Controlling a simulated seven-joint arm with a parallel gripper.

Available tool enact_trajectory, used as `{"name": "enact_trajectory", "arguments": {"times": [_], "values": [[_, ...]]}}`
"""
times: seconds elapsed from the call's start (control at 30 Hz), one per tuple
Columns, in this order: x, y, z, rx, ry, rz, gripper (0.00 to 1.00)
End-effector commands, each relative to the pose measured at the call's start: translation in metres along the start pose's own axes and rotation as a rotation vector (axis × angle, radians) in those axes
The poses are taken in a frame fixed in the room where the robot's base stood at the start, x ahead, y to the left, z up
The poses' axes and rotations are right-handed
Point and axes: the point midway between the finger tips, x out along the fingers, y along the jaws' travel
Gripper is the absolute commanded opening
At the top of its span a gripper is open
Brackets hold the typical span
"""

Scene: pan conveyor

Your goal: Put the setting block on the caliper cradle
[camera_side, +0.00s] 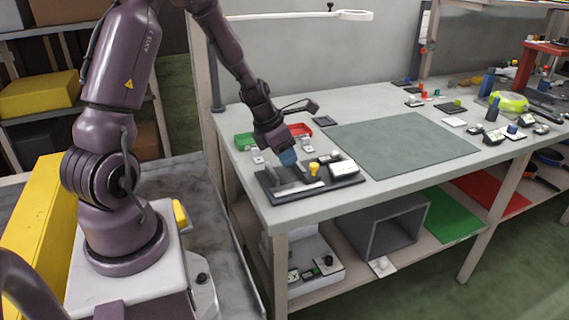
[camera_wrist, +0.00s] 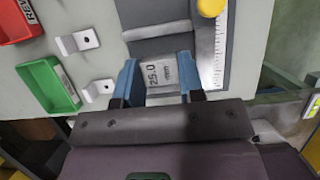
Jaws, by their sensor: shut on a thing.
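The setting block (camera_wrist: 160,75) is a light grey piece marked "25.0 mm", seen in the wrist view between the two blue fingers. My gripper (camera_wrist: 158,70) is shut on it. In the side view, my gripper (camera_side: 288,158) points down over the left part of a dark base that looks like the caliper cradle (camera_side: 268,184). The base bears pale bars, a yellow knob (camera_side: 314,168) and a white display unit (camera_side: 343,169). The wrist view shows the knob (camera_wrist: 210,8) and a ruled scale (camera_wrist: 212,60). I cannot tell whether the block touches the base.
A green bin (camera_side: 243,141) and a red bin (camera_side: 302,129) stand behind the base, with small white brackets (camera_wrist: 78,40) nearby. A clear grey-green mat (camera_side: 400,145) lies to the right. The bench's front edge is close to the base.

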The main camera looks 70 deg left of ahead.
Motion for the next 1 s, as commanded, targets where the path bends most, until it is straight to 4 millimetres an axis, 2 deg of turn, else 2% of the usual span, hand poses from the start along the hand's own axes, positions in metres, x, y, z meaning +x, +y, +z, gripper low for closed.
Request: {"name": "enact_trajectory", "arguments": {"times": [0.1,0.2,0.63,0.67,0.73,0.77,1.0], "values": [[0.018,0.001,-0.008,-0.005,0.005,-0.002,0.08],[0.027,0.001,-0.012,-0.004,0.002,-0.002,0.08],[0.032,0.001,-0.013,-0.001,0.001,0.0,0.08],[0.032,0.0,-0.013,-0.001,0.001,0.0,0.43],[0.032,0.0,-0.013,-0.001,0.001,0.0,0.59],[0.032,0.0,-0.013,-0.001,0.001,0.0,0.61],[0.031,0.0,-0.013,-0.001,0.001,0.0,0.61]]}}
